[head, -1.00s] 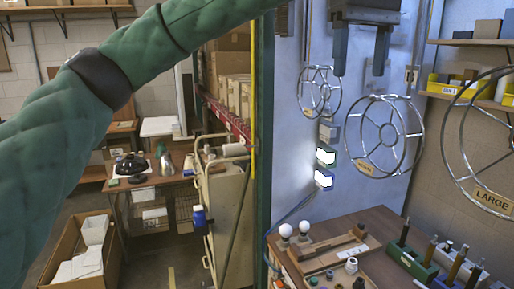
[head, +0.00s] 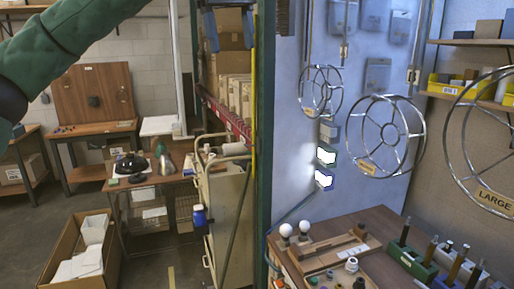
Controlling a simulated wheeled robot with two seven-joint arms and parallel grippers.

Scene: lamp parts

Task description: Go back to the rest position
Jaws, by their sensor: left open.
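My left gripper (head: 229,46) is at the top edge of the head view, left of the green post. Its two fingers point down with a gap between them, so it is open, and nothing shows between them. Its upper part is cut off by the frame. My green-sleeved left arm crosses the top left corner. My right gripper is not in view.
A wooden bench (head: 388,228) at the lower right holds white bulbs (head: 304,227), a wooden tray (head: 340,250) and a green block (head: 412,262). Wire cages (head: 392,136) hang above it. A green post (head: 264,150), a cart (head: 228,205) and an open carton (head: 60,247) stand leftward.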

